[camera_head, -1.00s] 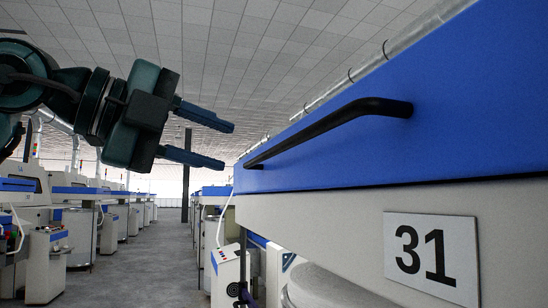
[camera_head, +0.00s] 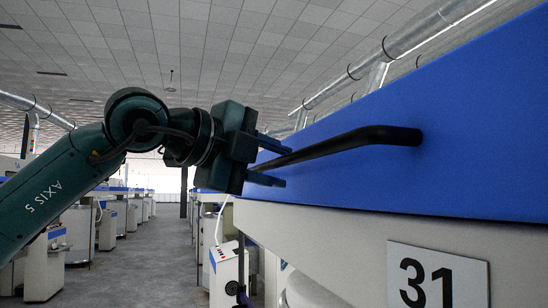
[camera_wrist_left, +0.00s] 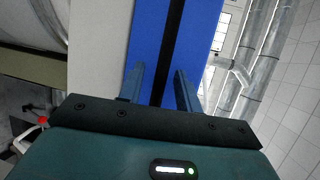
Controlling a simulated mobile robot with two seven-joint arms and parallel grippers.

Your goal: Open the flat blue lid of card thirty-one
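The flat blue lid (camera_head: 460,130) of card 31 fills the right of the head view, above a cream body with a "31" plate (camera_head: 437,280). A black bar handle (camera_head: 345,143) runs along the lid's blue face. My left gripper (camera_head: 276,162) is at the handle's far end, with its two blue fingers open, one above and one below the bar. In the left wrist view the black handle (camera_wrist_left: 172,50) passes between the parted fingers (camera_wrist_left: 160,88), with gaps visible at its sides. The lid lies flat and looks closed. My right gripper is not in view.
An aisle with a grey floor (camera_head: 165,255) runs away at the left, lined with other blue-topped machines (camera_head: 110,215). Silvery ducts (camera_head: 400,45) run above and behind the lid. A cream box (camera_head: 226,275) stands beside card 31.

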